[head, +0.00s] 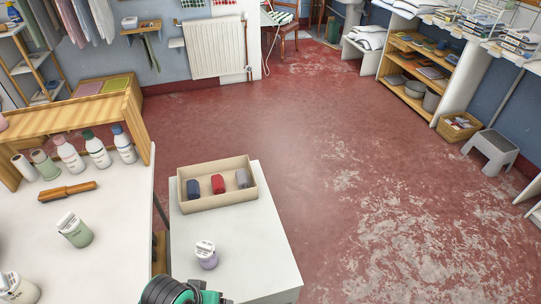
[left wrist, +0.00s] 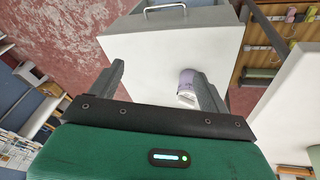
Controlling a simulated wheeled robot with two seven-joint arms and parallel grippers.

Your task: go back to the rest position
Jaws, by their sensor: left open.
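My left gripper (left wrist: 160,72) is open in the left wrist view, its two dark fingers spread with nothing held between them. A lavender jar with a white lid (left wrist: 188,84) shows beyond the fingers, close to the right finger in the picture; I cannot tell the gap. In the head view the same lavender jar (head: 206,255) stands upright on the white cabinet top (head: 255,235). Part of my left arm, green and black, shows at the bottom edge there, just below and left of the jar. Its fingertips are hidden in that view. My right gripper is not in view.
A beige tray (head: 217,206) with blue, red and grey rolls lies on the cabinet. The white table (head: 110,230) at left holds a green jar (head: 75,230), a wooden-handled tool (head: 67,191) and several bottles. The red floor (head: 350,170) is open to the right.

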